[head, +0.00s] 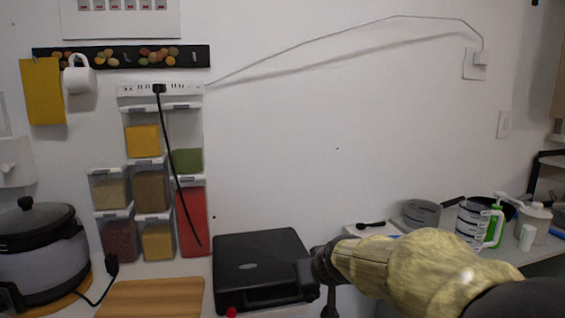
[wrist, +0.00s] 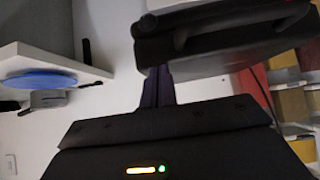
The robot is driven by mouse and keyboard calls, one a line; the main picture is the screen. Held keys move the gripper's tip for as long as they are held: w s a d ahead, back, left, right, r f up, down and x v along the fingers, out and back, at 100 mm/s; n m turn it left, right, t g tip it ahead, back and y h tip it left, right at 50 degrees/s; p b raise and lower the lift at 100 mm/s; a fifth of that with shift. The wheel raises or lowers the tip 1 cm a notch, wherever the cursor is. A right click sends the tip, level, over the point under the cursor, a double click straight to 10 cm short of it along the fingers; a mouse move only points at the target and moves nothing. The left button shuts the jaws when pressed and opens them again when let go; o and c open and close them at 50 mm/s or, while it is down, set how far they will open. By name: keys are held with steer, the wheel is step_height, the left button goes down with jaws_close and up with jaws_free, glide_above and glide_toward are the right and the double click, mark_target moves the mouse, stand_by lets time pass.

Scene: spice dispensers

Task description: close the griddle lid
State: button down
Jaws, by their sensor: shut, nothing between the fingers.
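The black griddle (head: 262,262) sits on the counter, its lid low over the base with an oval badge on top. I cannot tell whether the lid is fully shut. In the wrist view the griddle (wrist: 222,38) fills the upper right, seen from the side with its handle edge showing. My gripper (head: 308,272) is at the griddle's right side in the head view. In the wrist view its dark fingers (wrist: 158,86) are together and empty, close by the griddle's edge; whether they touch it is unclear.
A wooden board (head: 150,297) and spice dispensers (head: 152,190) stand left of the griddle, with a cooker (head: 38,250) at far left. A red ball (head: 231,312) is at the front. A pot (head: 421,213) and measuring cup (head: 474,222) stand right.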

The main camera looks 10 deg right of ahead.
steer(key=shift+s+f+b, duration=0.25)
steer(key=shift+f+b, duration=0.25)
steer(key=shift+f, duration=0.2)
steer(key=shift+s+f, duration=0.1)
steer(key=shift+f, duration=0.1)
steer(key=shift+s, duration=0.1)
